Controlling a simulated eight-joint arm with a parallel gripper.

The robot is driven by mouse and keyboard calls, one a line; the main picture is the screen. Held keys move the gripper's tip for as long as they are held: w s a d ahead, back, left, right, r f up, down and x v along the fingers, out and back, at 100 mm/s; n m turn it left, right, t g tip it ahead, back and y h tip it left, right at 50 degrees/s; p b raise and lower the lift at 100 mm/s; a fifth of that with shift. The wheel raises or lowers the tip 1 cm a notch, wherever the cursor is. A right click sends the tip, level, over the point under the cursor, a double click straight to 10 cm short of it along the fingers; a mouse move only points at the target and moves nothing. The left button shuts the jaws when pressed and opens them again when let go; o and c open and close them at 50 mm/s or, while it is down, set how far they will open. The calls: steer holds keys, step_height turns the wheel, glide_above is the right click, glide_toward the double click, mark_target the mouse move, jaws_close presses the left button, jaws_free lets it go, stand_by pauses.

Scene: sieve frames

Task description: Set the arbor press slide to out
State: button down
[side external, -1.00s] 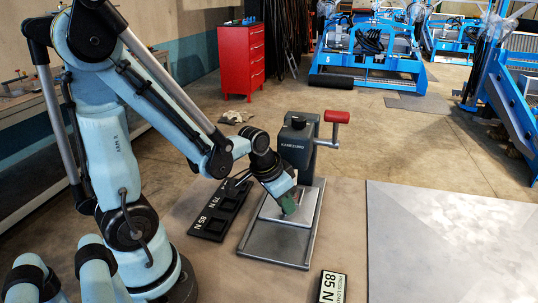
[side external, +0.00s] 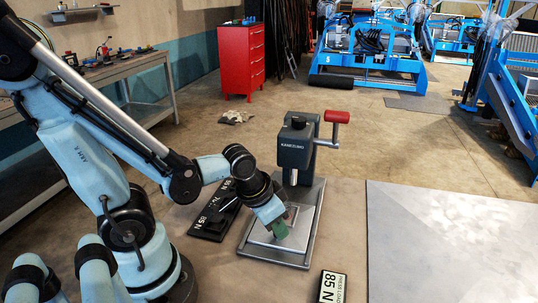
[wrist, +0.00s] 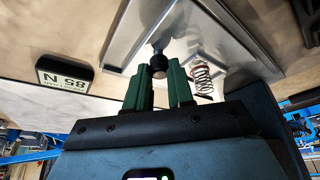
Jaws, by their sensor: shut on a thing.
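The arbor press (side external: 296,146) is dark grey with a red-ended handle (side external: 337,117) and stands on a metal base frame (side external: 272,256). Its slide is a light metal plate (side external: 261,237) on that base, at the front part of the frame. My gripper (side external: 280,229) has green fingertips low over the slide. In the wrist view my gripper (wrist: 159,84) is shut on the slide's black knob (wrist: 158,66), which shows between the fingers. A coil spring (wrist: 202,76) stands on the slide beside the right finger. My fingers partly hide the slide in the side view.
An 85 N press load sign (side external: 333,287) lies in front. A grey metal sheet (side external: 450,240) lies on the right. A red cabinet (side external: 241,61) stands behind.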

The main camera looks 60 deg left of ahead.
steer(key=shift+d, duration=0.15)
steer(key=c, duration=1)
jaws_free()
steer(key=shift+s, duration=0.1)
steer(key=shift+r, duration=0.15)
steer(key=shift+v, duration=3.65)
